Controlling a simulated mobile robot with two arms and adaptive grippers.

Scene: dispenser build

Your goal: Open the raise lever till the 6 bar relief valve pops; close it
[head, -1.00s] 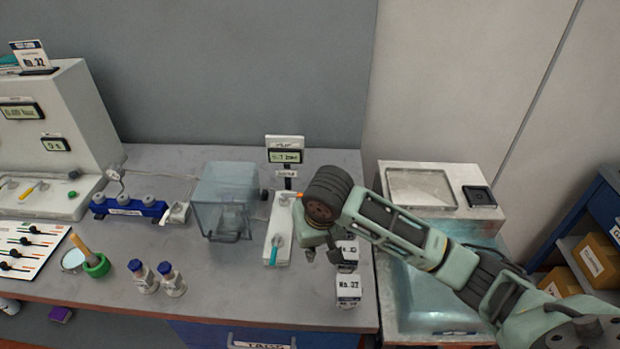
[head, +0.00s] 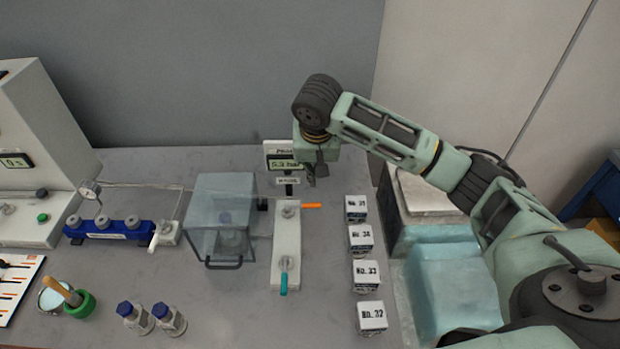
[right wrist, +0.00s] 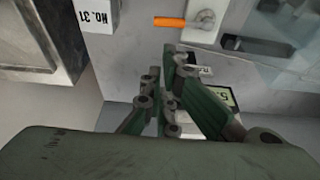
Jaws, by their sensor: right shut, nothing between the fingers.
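A white valve block (head: 286,245) stands on the bench with two levers. Its orange lever (head: 312,206) at the back end points sideways to the right; the right wrist view also shows this orange lever (right wrist: 170,22). Its teal lever (head: 284,282) at the front end points toward the bench front. I cannot read which is the raise lever. A small display (head: 284,163) behind the block appears to read 5.3 bar. My right gripper (head: 310,177) is shut and empty, above and behind the orange lever, apart from it, beside the display. My left gripper is not in view.
A clear box (head: 222,205) stands left of the block. Several white numbered boxes (head: 367,318) line the bench right of it. A blue manifold (head: 108,228) and two blue-capped bottles (head: 168,320) are further left. Bare bench lies between block and numbered boxes.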

